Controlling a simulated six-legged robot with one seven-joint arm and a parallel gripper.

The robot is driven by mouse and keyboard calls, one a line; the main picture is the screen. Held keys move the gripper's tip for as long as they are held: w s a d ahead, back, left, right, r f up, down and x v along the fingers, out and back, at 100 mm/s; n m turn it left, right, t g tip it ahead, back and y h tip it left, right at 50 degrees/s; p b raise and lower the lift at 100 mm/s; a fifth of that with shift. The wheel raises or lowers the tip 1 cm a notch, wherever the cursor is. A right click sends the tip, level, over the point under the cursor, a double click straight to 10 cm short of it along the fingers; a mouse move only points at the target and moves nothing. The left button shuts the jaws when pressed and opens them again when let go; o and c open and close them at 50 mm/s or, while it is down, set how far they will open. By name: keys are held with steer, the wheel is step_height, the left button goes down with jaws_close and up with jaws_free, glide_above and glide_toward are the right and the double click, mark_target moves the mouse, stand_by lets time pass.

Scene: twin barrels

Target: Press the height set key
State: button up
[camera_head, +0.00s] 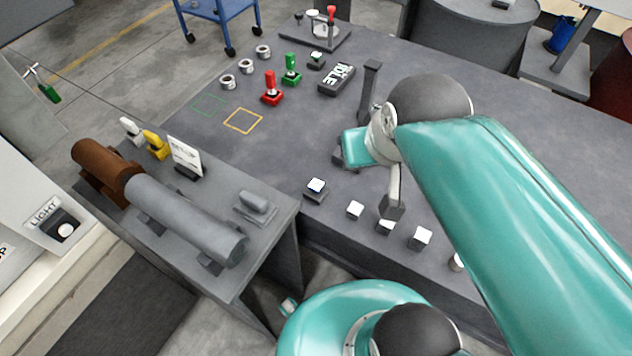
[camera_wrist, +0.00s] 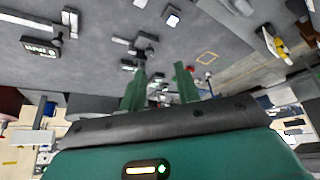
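Several small white-topped keys stand near the front edge of the grey table. One on a dark base (camera_head: 316,186) is at the left of the row. Other keys (camera_head: 355,209), (camera_head: 420,237) run to its right, and one is partly behind my arm. No label on them is readable, so I cannot tell which is the height set key. A white-topped key (camera_wrist: 172,17) also shows at the top of the wrist view. My gripper (camera_wrist: 160,70) has its two green fingers apart and nothing is seen held between them. In the head view my arm's end hangs over the table behind the keys.
A dark display block (camera_head: 337,78), red (camera_head: 271,90) and green (camera_head: 290,71) handled pieces and several rings stand farther back. A grey cylinder (camera_head: 185,217) lies on the lower left bench. The table's left middle is clear around the yellow outline (camera_head: 243,121).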

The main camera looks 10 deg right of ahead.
jaws_close()
stand_by(1.4)
